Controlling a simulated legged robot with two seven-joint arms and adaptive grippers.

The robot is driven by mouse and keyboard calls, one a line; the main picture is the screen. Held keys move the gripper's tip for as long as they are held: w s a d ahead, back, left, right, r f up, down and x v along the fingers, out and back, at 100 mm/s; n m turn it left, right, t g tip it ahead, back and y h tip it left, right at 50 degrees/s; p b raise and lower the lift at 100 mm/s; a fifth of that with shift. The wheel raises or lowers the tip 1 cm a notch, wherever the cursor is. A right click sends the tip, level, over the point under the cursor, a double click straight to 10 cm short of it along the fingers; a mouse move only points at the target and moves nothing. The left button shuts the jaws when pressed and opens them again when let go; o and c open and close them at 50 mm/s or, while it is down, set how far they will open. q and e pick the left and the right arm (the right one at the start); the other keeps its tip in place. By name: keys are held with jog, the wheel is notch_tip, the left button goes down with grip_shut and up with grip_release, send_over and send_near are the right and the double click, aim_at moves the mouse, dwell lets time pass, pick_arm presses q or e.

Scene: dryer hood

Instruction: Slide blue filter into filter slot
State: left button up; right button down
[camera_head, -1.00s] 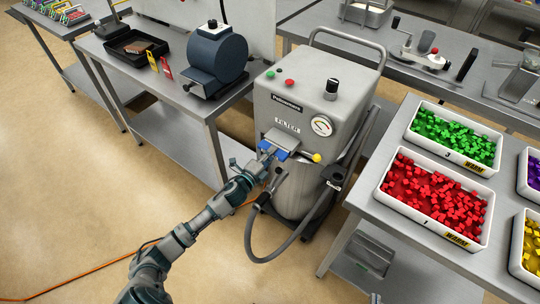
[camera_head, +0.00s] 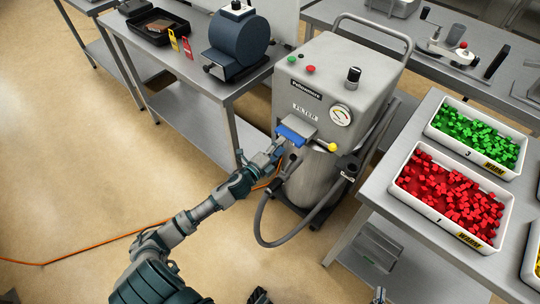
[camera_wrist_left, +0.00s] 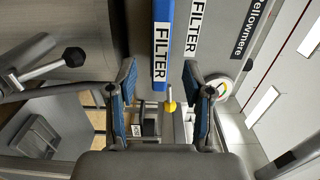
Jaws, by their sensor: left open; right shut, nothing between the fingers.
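The blue filter (camera_head: 293,133) sits at the slot under the grey flap on the front of the grey machine (camera_head: 335,85). How deep it sits is hidden. In the left wrist view its blue edge with a white FILTER label (camera_wrist_left: 162,45) lies ahead of the fingers. My left gripper (camera_head: 274,152) is just in front of the filter, apart from it. Its blue-padded fingers (camera_wrist_left: 162,108) are open with nothing between them. A yellow knob (camera_head: 331,147) is right of the slot. Only a small tip of my right gripper (camera_head: 378,296) shows at the bottom edge, shut.
A grey hose (camera_head: 262,225) loops below the slot near my left arm. A table with red (camera_head: 450,195) and green (camera_head: 475,137) cube trays stands right. A bench with a dark blue drum (camera_head: 238,42) stands left. Floor at left is open, crossed by an orange cable.

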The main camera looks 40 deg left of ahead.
pick_arm(q)
jog(key=s, duration=0.7)
jog(key=shift+a, duration=0.25)
jog(key=shift+s, duration=0.1)
